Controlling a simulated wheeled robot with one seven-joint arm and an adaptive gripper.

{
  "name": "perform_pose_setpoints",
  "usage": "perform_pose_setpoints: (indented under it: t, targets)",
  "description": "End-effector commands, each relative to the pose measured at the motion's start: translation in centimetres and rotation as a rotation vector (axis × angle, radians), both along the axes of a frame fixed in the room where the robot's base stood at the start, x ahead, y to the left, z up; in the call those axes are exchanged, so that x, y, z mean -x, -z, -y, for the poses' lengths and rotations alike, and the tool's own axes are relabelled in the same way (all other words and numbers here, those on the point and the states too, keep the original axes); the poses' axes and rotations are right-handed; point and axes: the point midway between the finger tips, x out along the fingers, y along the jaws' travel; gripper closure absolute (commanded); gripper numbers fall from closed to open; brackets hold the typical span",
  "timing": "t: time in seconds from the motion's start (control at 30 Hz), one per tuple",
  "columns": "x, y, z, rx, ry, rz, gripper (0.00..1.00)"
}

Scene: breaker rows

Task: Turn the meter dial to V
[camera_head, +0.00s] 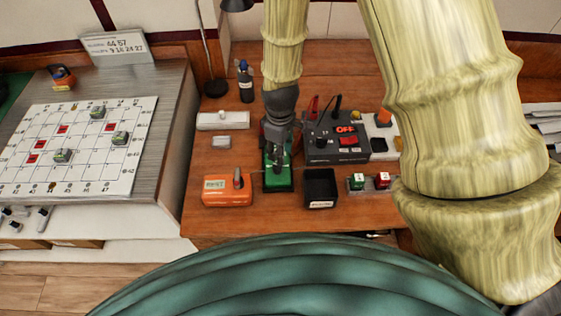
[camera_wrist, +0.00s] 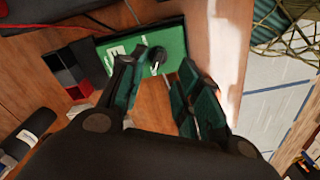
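A green box-shaped device (camera_head: 284,184) stands on the wooden desk, partly hidden by my gripper. In the wrist view, the green device (camera_wrist: 172,38) carries a round black dial (camera_wrist: 155,56) with a light pointer mark and a pale label or display; I cannot read its markings. It appears to be the meter. My gripper (camera_head: 278,166) is above it, pointing down. In the wrist view my gripper (camera_wrist: 160,88) is open, its two fingers apart with nothing between them. The dial lies just beyond the gap between the fingertips; contact is not visible.
An orange device (camera_head: 227,195) with a display and knob stands left of the green one. A black open box (camera_head: 320,188) stands close on its right. A black switch panel (camera_head: 325,152) reading OFF is behind, to the right.

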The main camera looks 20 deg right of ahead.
Motion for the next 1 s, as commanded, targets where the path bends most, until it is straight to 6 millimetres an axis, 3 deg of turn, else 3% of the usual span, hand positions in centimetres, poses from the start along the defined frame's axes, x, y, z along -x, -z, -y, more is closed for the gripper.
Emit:
perform_pose_setpoints:
  t: [0.6,1.0]
  targets:
    - [0.1,6.0,0.2,0.000,0.004,-0.001,0.67]
    - [0.1,7.7,0.2,0.000,0.005,0.000,0.67]
